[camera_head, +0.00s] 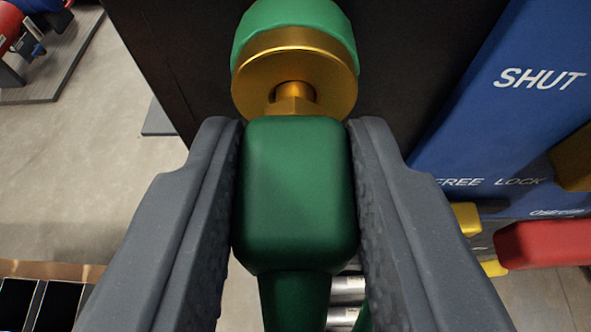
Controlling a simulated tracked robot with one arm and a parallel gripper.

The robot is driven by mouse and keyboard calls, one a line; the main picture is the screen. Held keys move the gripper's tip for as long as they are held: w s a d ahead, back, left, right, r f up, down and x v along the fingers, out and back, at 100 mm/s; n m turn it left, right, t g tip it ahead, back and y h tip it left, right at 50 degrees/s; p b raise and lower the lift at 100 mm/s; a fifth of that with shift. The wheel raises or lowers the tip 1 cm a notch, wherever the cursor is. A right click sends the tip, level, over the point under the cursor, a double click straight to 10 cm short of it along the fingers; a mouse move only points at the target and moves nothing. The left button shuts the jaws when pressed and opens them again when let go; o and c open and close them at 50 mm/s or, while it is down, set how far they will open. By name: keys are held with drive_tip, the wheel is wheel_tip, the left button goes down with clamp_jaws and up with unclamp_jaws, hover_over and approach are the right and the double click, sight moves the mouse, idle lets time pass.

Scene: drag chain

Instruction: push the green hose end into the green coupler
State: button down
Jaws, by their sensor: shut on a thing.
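My gripper (297,190) is shut on the green hose end (297,195), a dark green rounded block between its two grey pads. A brass tip (293,103) sticks out of the far side of the hose end. Directly ahead is the green coupler (295,25), with a green body and a round brass face (255,75). The brass tip overlaps the hole in the brass face and lines up with it. I cannot tell how deep the tip sits. The green hose (295,300) runs down from the hose end to the bottom of the picture.
A dark panel (180,60) stands behind the coupler. A blue panel (490,110) marked SHUT and FREE LOCK is at the right, with a red part (545,243) and yellow parts below it. Grey floor (80,165) lies open at the left.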

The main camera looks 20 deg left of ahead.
drive_tip(key=shift+w+a, duration=0.1)
drive_tip(key=shift+w, duration=0.3)
drive_tip(key=c, duration=1.1)
unclamp_jaws()
drive_tip(key=shift+o, duration=0.2)
drive_tip(key=v, duration=1.3)
drive_tip(key=shift+s, duration=0.3)
drive_tip(key=shift+r, duration=0.1)
